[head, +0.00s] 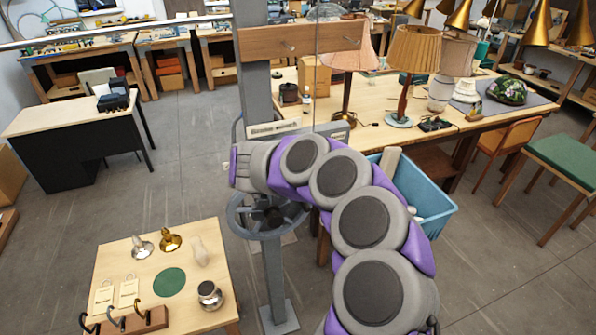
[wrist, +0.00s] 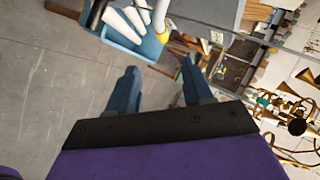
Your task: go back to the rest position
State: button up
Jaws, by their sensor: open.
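My gripper (wrist: 158,66) shows in the wrist view with its two blue fingers spread apart and nothing between them. The fingers cannot be made out in the head view. I cannot tell whether the arm's end touches the post or is apart from it.
A handwheel (head: 236,222) sits on the post. A small table (head: 215,262) with bulbs, a green disc and hooks stands lower left. A blue bin (head: 437,222) is right of my arm, also in the wrist view (wrist: 153,47). A long lamp bench (head: 375,137) stands behind.

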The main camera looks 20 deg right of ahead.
jog(key=w+a+r+n+t+y+b, duration=0.2)
jog(key=a+r+n+t+y+b, duration=0.15)
jog(key=a+r, duration=0.25)
jog(key=w+a+r+n+t+y+b, duration=0.3)
jog(key=a+r+n+t+y, duration=0.15)
jog(key=a, duration=0.25)
jog(key=s+a+f+n+g+y+b, duration=0.15)
jog(key=s+a+n+y+b, duration=0.35)
jog(key=s+a+n+y, duration=0.5)
jog(key=s+f+n+g+h+b, duration=0.2)
jog(key=s+f+n+g+b, duration=0.15)
jog(key=s+f, duration=0.55)
jog(key=s+f+n+g+h+b, duration=0.15)
jog(key=s+f+n+g, duration=0.35)
jog(key=s, duration=0.6)
jog(key=s+d+f+g+h+b, duration=0.2)
jog(key=s+d+f, duration=0.5)
jog(key=s, duration=0.4)
jog(key=s+d+f+m+g+h+b, duration=0.1)
jog(key=s+d+f+g+h+b, duration=0.2)
jog(key=s+d+f, duration=0.5)
jog(key=s+g, duration=0.1)
jog(key=s, duration=0.1)
jog(key=shift+s+d+h, duration=0.35)
jog(key=shift+s+d, duration=0.05)
